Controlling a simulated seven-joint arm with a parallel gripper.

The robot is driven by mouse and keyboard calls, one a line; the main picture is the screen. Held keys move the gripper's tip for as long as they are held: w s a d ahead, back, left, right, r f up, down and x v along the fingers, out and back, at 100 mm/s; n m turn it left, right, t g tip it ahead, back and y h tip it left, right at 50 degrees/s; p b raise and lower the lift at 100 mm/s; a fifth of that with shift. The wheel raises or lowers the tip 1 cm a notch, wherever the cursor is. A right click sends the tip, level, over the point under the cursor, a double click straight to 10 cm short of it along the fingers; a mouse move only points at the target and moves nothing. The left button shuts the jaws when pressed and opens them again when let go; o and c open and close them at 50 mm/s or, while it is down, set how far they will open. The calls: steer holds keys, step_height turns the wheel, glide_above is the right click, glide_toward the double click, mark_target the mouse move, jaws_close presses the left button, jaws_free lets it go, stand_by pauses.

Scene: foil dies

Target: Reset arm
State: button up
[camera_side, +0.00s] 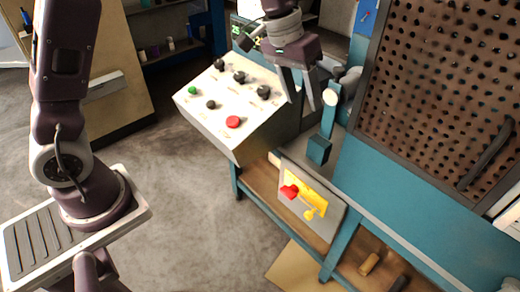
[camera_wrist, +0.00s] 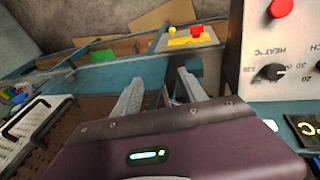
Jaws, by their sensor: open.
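My gripper (camera_side: 303,92) is open and empty in the side view, raised at the right edge of a sloped control box. In the wrist view its two fingers (camera_wrist: 160,90) stand apart with nothing between them. The control box (camera_side: 232,105) carries black knobs, a green button (camera_side: 194,91) and a red button (camera_side: 233,122). In the wrist view one knob (camera_wrist: 273,72) is near a label reading HEAT.
A blue-green bench (camera_side: 380,200) runs along the right. A brown perforated board (camera_side: 440,90) stands behind it, and a blue upright lever (camera_side: 325,125) rises beside my gripper. A shelf (camera_side: 160,30) stands at the back. The grey floor (camera_side: 170,190) in the middle is clear.

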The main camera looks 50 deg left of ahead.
steer(key=s+a+r+t, duration=0.1)
steer(key=s+a+r, duration=0.1)
steer(key=s+r, duration=0.85)
steer(key=s+a+f+t+y, duration=0.1)
steer(key=s+a, duration=0.1)
steer(key=s, duration=0.7)
steer(key=s+a+f+t+y, duration=0.1)
steer(key=s+a+f, duration=0.1)
steer(key=s, duration=0.6)
steer(key=shift+s+y, duration=0.3)
steer(key=shift+s, duration=0.05)
steer(key=shift+r, duration=0.1)
stand_by(0.5)
